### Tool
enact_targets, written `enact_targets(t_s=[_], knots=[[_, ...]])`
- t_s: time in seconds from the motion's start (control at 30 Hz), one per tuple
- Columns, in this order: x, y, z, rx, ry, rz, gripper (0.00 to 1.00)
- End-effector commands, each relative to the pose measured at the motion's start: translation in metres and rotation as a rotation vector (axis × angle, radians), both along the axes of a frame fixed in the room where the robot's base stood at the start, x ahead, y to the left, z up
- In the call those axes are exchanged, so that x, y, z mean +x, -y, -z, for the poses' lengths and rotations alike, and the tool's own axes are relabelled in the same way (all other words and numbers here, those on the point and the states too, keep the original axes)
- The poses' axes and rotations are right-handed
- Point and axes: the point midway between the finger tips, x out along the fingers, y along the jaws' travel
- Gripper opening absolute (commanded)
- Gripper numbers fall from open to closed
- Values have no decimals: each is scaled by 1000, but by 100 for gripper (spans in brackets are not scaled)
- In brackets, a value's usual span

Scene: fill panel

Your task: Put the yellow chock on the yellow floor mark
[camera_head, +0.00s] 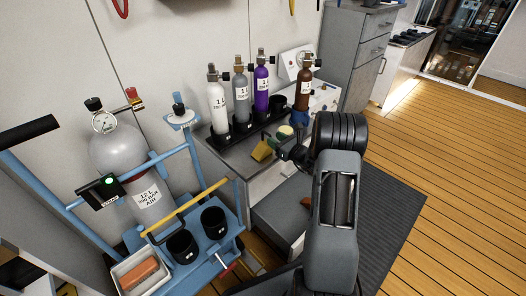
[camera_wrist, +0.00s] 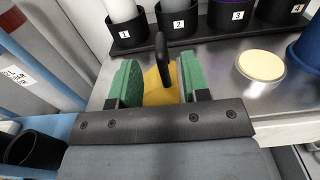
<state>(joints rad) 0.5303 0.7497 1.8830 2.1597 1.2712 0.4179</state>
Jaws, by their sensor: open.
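The yellow chock (camera_head: 262,150) sits on the grey counter near its front edge. In the wrist view the chock (camera_wrist: 153,88) shows between the two green finger pads, with a black handle sticking up from it. My gripper (camera_wrist: 157,82) is open around it, and the wrist view does not clearly show the pads touching it. In the head view my gripper (camera_head: 279,148) reaches in from the right beside the chock. I cannot make out the yellow floor mark in either view.
Several numbered black cups hold bottles along the counter's back (camera_head: 240,132). A pale yellow disc (camera_wrist: 262,66) lies right of my gripper. A blue cart (camera_head: 215,245) with a grey cylinder (camera_head: 125,160) stands left. A dark mat (camera_head: 385,225) and open wooden floor lie right.

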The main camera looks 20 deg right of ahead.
Motion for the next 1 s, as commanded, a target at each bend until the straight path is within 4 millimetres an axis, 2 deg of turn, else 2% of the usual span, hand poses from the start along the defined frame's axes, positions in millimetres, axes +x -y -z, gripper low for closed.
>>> enact_targets(t_s=[0.17, 0.5, 0.8, 1.0], knots=[[10, -5, 3, -2, 1, -3, 43], [47, -19, 2, -2, 1, -3, 43], [51, -21, 0, 0, -1, -1, 43], [51, -21, 0, -1, -1, -1, 25]])
